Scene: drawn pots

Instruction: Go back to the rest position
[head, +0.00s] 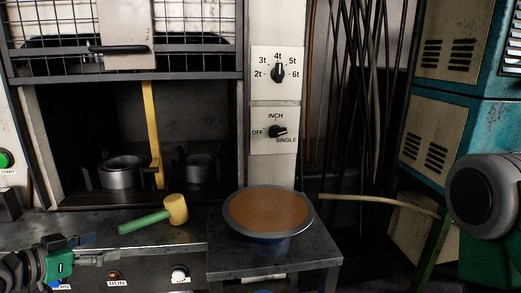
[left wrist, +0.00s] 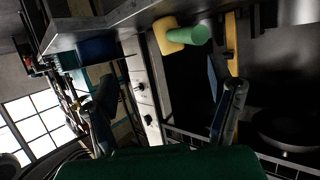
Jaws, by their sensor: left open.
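My left gripper (head: 98,249) is low at the left in the head view, over the front of the grey bench. Its green body shows, and its dark fingers point right. In the left wrist view its two fingers (left wrist: 168,95) stand wide apart with nothing between them. The mallet with yellow head and green handle (head: 158,213) lies on the bench, apart from the gripper; it also shows at the top of the left wrist view (left wrist: 185,36). My right gripper is not in view.
A round pan with brown contents (head: 268,210) stands on a small metal table (head: 275,263). Two dark pots (head: 122,172) stand inside the press opening, beside a yellow upright bar (head: 153,130). A wire guard (head: 50,45) hangs above. A teal cabinet (head: 440,130) is at the right.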

